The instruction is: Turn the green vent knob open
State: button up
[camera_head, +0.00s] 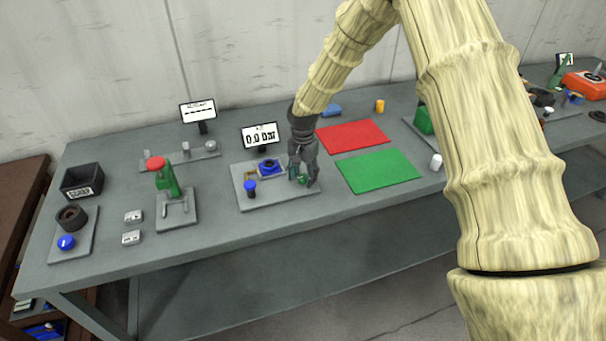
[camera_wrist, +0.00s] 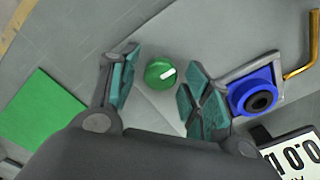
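The green vent knob (camera_wrist: 160,73) is round with a white pointer bar and sits on a grey base plate (camera_head: 262,203). In the wrist view it lies between and just beyond the fingertips of my gripper (camera_wrist: 157,82), with gaps on both sides. My gripper (camera_head: 303,180) is open, with teal finger pads, and points down over the right part of the plate. In the head view the fingers largely hide the knob. A display (camera_head: 260,137) behind the plate reads 0.0 bar.
On the same plate are a blue ring-shaped part (camera_wrist: 256,97), a brass crank rod (camera_wrist: 303,58) and a blue knob (camera_head: 250,186). A green mat (camera_head: 378,171) and a red mat (camera_head: 352,137) lie to the right.

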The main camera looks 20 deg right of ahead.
jog(key=c, duration=0.7)
jog(key=shift+c, duration=0.2)
jog(key=shift+n, duration=0.3)
jog(key=n, duration=0.3)
jog(key=shift+n+b, duration=0.4)
jog(key=n, duration=1.3)
jog(key=shift+w+r+n, duration=0.1)
jog(key=shift+n, duration=0.3)
